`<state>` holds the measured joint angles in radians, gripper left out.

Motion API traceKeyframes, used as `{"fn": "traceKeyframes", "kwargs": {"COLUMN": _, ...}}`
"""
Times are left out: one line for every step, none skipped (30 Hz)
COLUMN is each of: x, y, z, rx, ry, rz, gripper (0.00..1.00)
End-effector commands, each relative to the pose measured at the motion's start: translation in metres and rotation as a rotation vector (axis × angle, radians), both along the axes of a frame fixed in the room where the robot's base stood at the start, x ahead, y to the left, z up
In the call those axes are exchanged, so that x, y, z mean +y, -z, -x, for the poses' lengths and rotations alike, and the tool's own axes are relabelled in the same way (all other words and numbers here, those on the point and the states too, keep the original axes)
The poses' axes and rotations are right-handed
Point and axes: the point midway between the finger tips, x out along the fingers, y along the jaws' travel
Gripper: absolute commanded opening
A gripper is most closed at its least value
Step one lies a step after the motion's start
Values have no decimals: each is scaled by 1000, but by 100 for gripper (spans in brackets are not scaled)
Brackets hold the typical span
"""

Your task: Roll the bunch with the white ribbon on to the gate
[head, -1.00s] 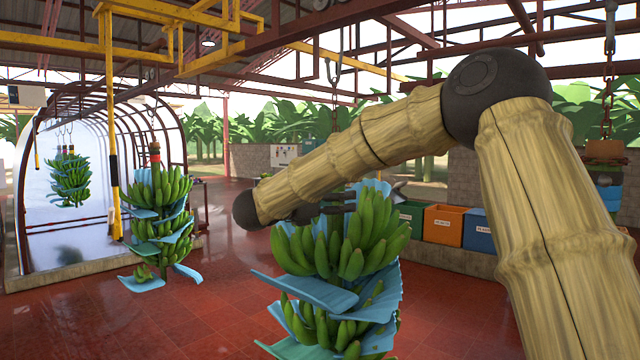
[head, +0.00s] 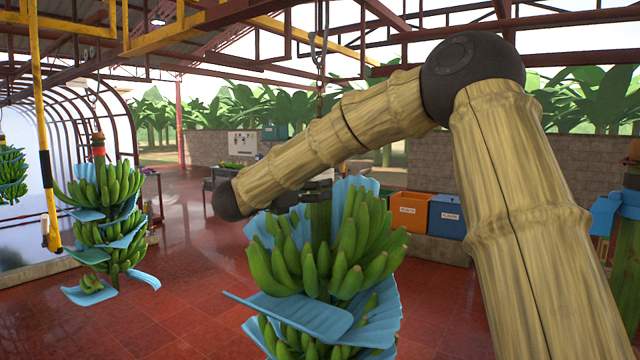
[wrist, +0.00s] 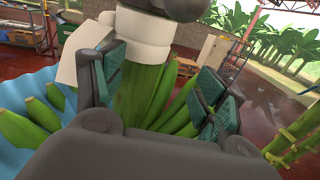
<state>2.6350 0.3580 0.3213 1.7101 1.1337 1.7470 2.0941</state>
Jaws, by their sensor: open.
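The near bunch of green bananas (head: 330,250) hangs upright in front of me, with blue sheets between its hands. In the wrist view a white ribbon (wrist: 146,38) wraps its stem (wrist: 135,95); in the head view my arm mostly hides that place. My gripper (head: 318,188) is at the top of this stem. In the wrist view my gripper (wrist: 158,92) is open, one padded finger on each side of the stem; I cannot tell whether they touch it. An arched frame (head: 112,88), which looks like the gate, stands at the left.
A bunch with a red ribbon (head: 98,145) hangs at the left, near a yellow and black post (head: 45,160). Another bunch (head: 10,175) is at the left edge. Orange (head: 410,210) and blue (head: 447,215) bins stand behind at right. The red floor between is clear.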

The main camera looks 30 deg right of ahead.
Motion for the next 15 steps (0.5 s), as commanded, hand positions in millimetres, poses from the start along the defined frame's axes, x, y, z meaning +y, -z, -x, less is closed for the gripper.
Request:
{"fn": "traceKeyframes", "kwargs": {"x": -9, "y": 1, "z": -11, "rx": 7, "ry": 4, "rz": 0, "gripper": 72}}
{"fn": "traceKeyframes", "kwargs": {"x": -14, "y": 3, "z": -17, "rx": 10, "ry": 3, "rz": 0, "gripper": 72}}
{"fn": "traceKeyframes", "kwargs": {"x": -20, "y": 6, "z": -24, "rx": 14, "ry": 4, "rz": 0, "gripper": 72}}
{"fn": "traceKeyframes", "kwargs": {"x": -24, "y": 8, "z": -28, "rx": 17, "ry": 4, "rz": 0, "gripper": 72}}
{"fn": "traceKeyframes", "kwargs": {"x": -29, "y": 10, "z": -32, "rx": 19, "ry": 5, "rz": 1, "gripper": 72}}
{"fn": "traceKeyframes", "kwargs": {"x": -34, "y": 13, "z": -36, "rx": 23, "ry": 5, "rz": 1, "gripper": 72}}
{"fn": "traceKeyframes", "kwargs": {"x": -38, "y": 14, "z": -38, "rx": 24, "ry": 6, "rz": 1, "gripper": 72}}
{"fn": "traceKeyframes", "kwargs": {"x": -41, "y": 15, "z": -39, "rx": 24, "ry": 6, "rz": 1, "gripper": 72}}
{"fn": "traceKeyframes", "kwargs": {"x": -45, "y": 15, "z": -40, "rx": 24, "ry": 6, "rz": 1, "gripper": 72}}
{"fn": "traceKeyframes", "kwargs": {"x": -47, "y": 15, "z": -40, "rx": 24, "ry": 6, "rz": 1, "gripper": 72}}
{"fn": "traceKeyframes", "kwargs": {"x": -49, "y": 15, "z": -40, "rx": 23, "ry": 6, "rz": 1, "gripper": 72}}
{"fn": "traceKeyframes", "kwargs": {"x": -51, "y": 14, "z": -39, "rx": 22, "ry": 6, "rz": 0, "gripper": 72}}
{"fn": "traceKeyframes", "kwargs": {"x": -52, "y": 13, "z": -37, "rx": 21, "ry": 5, "rz": 0, "gripper": 72}}
{"fn": "traceKeyframes", "kwargs": {"x": -53, "y": 13, "z": -36, "rx": 20, "ry": 5, "rz": 0, "gripper": 72}}
{"fn": "traceKeyframes", "kwargs": {"x": -53, "y": 12, "z": -34, "rx": 19, "ry": 5, "rz": 0, "gripper": 72}}
